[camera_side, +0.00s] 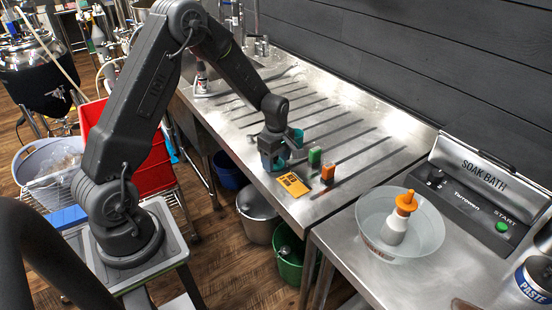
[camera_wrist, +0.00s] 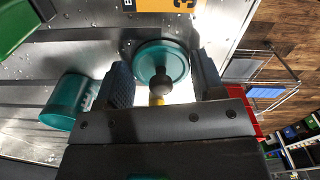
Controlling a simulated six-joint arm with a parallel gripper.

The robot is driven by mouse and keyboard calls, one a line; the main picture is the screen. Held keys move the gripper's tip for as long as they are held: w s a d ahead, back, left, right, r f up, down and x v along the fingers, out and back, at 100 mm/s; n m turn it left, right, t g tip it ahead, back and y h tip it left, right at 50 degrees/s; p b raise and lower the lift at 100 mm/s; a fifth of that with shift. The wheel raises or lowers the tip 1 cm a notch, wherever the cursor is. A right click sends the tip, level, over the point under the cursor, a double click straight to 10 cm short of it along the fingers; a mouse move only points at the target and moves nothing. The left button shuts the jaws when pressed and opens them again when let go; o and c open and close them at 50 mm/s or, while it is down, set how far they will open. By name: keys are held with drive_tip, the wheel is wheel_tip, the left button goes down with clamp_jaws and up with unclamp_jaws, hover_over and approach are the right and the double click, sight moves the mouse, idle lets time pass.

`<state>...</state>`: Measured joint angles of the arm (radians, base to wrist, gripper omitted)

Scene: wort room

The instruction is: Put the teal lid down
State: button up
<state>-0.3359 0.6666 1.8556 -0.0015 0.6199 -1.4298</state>
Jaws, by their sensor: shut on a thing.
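The teal lid (camera_wrist: 150,58) is a round disc with a dark knob, seen face-on in the wrist view. My gripper (camera_wrist: 161,80) is shut on it, with a finger on either side of the knob. In the side view my gripper (camera_side: 271,150) is low over the front edge of the steel drainboard. The lid is mostly hidden there by the fingers, and I cannot tell whether it touches the steel. A teal canister (camera_wrist: 66,102) is beside the left finger in the wrist view; it shows behind my gripper in the side view (camera_side: 298,138).
A clear bowl (camera_side: 374,243) holding an orange-topped bottle stands at the right. The drainboard drops off at its front edge.

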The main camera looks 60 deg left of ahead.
drive_tip(key=o, duration=0.9)
drive_tip(key=shift+f, duration=0.1)
drive_tip(key=s+d+r+m+t, duration=0.1)
drive_tip(key=s+d+r+m, duration=0.1)
drive_tip(key=r, duration=0.7)
drive_tip(key=s+d+r+m, duration=0.1)
drive_tip(key=d+r+m, duration=0.1)
drive_tip(key=r, duration=0.7)
drive_tip(key=s+d+r+m+t, duration=0.2)
drive_tip(key=s+d+m, duration=0.3)
drive_tip(key=s+m, duration=0.3)
drive_tip(key=s+d+r+m+t, duration=0.2)
drive_tip(key=s+d+r+m, duration=0.3)
drive_tip(key=s+m, duration=0.3)
drive_tip(key=s, duration=0.2)
drive_tip(key=shift+s+d+r+t, duration=0.2)
drive_tip(key=shift+s+r+t, duration=0.1)
drive_tip(key=shift+s, duration=0.1)
